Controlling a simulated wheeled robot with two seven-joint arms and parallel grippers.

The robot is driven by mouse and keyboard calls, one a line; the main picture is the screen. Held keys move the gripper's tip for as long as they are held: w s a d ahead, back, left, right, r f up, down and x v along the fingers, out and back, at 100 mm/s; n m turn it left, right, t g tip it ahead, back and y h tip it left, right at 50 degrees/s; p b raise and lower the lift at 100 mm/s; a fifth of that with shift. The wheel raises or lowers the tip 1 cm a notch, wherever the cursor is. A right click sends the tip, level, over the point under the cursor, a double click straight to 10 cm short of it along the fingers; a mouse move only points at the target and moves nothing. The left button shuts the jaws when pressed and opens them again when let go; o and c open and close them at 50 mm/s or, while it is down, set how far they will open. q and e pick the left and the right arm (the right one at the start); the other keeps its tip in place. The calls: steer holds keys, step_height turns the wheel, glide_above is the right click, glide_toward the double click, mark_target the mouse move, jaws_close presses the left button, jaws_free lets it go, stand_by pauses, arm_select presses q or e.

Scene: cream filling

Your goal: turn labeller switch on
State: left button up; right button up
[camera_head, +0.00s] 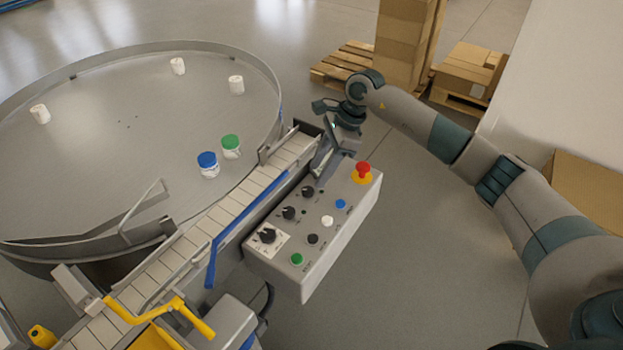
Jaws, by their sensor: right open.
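A grey control box (335,244) stands beside the conveyor. It carries three black rotary switches: a near one on a white plate (267,236), a middle one (289,212) and a far one (308,192). Their labels are too small to read, so I cannot tell which is the labeller switch. My right gripper (319,168) is open and empty, pointing down by the far end of the box, close to the far switch. I cannot tell whether it touches anything. My left gripper is not in view.
The box also has a red emergency stop (362,169) and green (297,259), black, white and blue buttons. A slatted conveyor (215,216) runs alongside. A round table (110,160) at left holds several small jars. Pallets with cartons stand behind. Floor right of the box is clear.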

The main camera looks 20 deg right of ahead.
mark_target(309, 190)
steer(key=shift+p+x, duration=0.9)
steer(key=shift+x, duration=2.2)
steer(key=shift+c, duration=0.2)
steer(key=c, duration=1)
